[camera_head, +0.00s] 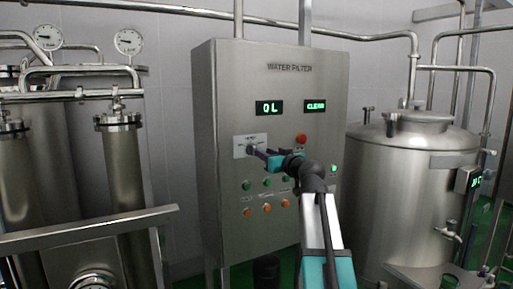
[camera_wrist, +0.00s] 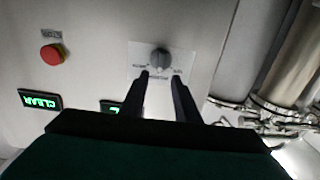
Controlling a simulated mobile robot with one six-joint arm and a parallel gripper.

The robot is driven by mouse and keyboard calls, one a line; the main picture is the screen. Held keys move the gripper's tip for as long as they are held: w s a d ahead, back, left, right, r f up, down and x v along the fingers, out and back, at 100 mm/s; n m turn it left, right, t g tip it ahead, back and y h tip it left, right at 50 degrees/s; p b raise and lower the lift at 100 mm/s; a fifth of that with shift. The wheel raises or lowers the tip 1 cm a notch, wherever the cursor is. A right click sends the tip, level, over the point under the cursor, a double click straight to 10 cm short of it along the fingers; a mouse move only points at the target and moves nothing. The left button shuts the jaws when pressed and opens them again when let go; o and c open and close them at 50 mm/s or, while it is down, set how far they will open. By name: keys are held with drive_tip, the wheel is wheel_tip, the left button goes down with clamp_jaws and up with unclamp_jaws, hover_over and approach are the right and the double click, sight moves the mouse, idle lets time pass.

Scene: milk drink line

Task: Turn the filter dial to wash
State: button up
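The filter dial (camera_wrist: 160,59) is a grey round knob on a white label plate. In the wrist view it sits just beyond my fingertips, between their lines. The label words around it are too small to read. In the head view the dial (camera_head: 251,149) is on the plate at the left of the WATER FILTER cabinet (camera_head: 229,212), partly hidden by my gripper. My gripper (camera_head: 262,155) points at it from the right. In the wrist view my gripper (camera_wrist: 161,76) has its two dark fingers apart, with nothing between them.
A red button (camera_wrist: 52,54) and green displays reading "0L" (camera_head: 269,108) and "CLEAR" (camera_head: 315,106) are near the dial. Green and orange buttons (camera_head: 267,208) lie below. Filter columns (camera_head: 124,180) stand left, a steel tank (camera_head: 400,200) right.

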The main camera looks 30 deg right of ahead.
sight(254, 148)
drive_tip(key=shift+w+p, duration=1.2)
drive_tip(key=shift+w, duration=2.45)
clamp_jaws()
